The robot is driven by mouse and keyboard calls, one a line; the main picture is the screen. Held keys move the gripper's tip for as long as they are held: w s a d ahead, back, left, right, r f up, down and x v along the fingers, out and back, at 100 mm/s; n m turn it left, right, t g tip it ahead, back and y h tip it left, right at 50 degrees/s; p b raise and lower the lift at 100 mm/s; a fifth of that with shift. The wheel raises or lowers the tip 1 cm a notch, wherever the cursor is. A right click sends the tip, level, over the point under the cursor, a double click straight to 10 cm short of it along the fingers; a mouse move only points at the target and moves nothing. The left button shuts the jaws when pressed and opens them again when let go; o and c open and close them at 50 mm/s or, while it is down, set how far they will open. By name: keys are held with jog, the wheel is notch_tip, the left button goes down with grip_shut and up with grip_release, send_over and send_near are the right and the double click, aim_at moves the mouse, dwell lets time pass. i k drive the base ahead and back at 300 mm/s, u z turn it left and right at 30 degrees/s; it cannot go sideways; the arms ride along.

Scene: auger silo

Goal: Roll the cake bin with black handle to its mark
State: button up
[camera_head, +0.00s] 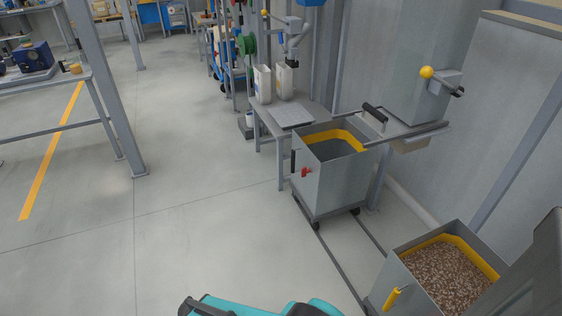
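The cake bin with the black handle (336,186) is a grey metal box on dark castors, standing upright right of the middle. Its black handle (293,161) is upright on its left side, beside a small red fitting (306,172). A yellow band runs inside its rim, and the visible inside looks empty. Two dark floor rails (340,268) run from under it towards the lower right. I cannot make out a distinct floor mark for it. Teal and black parts of mine show at the bottom edge, but I see no gripper fingers.
A second grey bin (408,267) with a yellow handle (393,298) holds brown pellets at lower right. Open floor lies left, up to a grey post (105,90).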

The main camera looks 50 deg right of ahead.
aim_at(326, 176)
jog(key=i, duration=0.95)
jog(key=u, duration=0.15)
jog(key=k, duration=0.9)
jog(key=z, duration=0.15)
jog(key=i, duration=0.7)
